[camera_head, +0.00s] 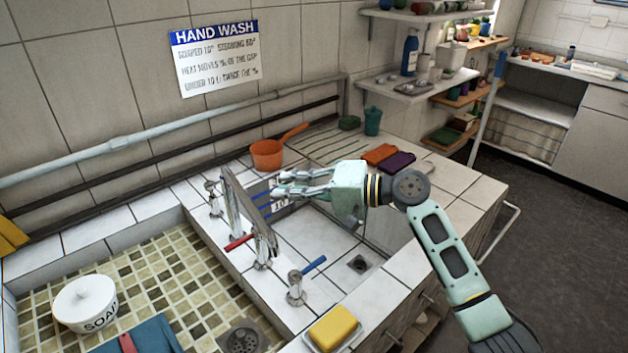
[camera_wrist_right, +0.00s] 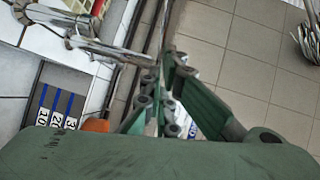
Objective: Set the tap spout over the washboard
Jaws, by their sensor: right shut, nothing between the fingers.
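The chrome tap spout (camera_head: 238,208) is a long shiny piece along the divider between the two basins, with a red lever (camera_head: 240,242) beside it. Chrome tap parts also show at upper left in the wrist view (camera_wrist_right: 75,35). My right gripper (camera_head: 278,184) reaches in from the right, over the white-tiled basin. Its fingers are shut and empty, just right of the spout; I cannot tell whether they touch it. The fingers also show in the wrist view (camera_wrist_right: 163,100). I cannot clearly make out a washboard. My left gripper is out of view.
A blue-handled tap (camera_head: 298,283) and a yellow soap bar (camera_head: 333,327) are on the near edge. A soap pot (camera_head: 86,303) sits in the left mosaic basin beside a blue item (camera_head: 145,338). An orange pan (camera_head: 268,154) stands behind. The white basin's floor is clear.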

